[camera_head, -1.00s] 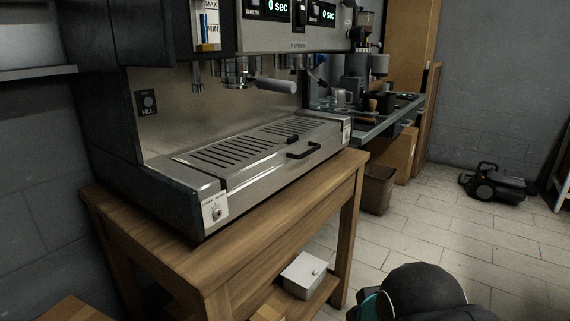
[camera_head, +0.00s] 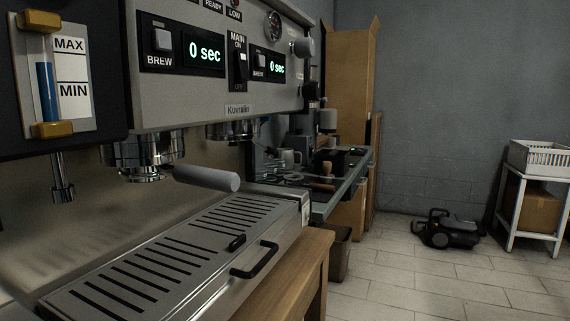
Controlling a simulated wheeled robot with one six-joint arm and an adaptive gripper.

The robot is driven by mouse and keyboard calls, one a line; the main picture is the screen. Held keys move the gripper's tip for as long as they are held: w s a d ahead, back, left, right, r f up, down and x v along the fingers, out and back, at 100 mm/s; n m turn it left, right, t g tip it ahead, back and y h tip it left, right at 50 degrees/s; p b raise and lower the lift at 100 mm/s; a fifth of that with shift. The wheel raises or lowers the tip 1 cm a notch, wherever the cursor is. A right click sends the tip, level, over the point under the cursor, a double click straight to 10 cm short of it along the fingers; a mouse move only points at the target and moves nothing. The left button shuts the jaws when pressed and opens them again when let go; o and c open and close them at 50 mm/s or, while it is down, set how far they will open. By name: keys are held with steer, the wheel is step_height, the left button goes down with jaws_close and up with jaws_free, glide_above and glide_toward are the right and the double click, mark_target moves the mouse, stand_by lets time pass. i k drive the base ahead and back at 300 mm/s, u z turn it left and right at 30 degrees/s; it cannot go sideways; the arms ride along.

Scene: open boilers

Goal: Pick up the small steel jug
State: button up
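A small grey cup-shaped vessel with a handle (camera_head: 290,158) stands on the counter (camera_head: 343,190) beyond the espresso machine. It may be the steel jug, but it is too small and dim to be sure. Part of that counter is hidden by the espresso machine. My gripper is not in view.
The espresso machine (camera_head: 205,105) fills the left, with its drip tray (camera_head: 190,255) and portafilter handle (camera_head: 206,178) jutting out, on a wooden table (camera_head: 316,275). A black wheeled machine (camera_head: 447,230) and a white rack (camera_head: 530,190) stand at right. Tiled floor between is clear.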

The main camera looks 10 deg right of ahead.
mark_target(287, 154)
steer(key=z, duration=0.6)
steer(key=i, duration=0.65)
steer(key=z, duration=0.8)
steer(key=i, duration=0.95)
steer(key=u, duration=0.15)
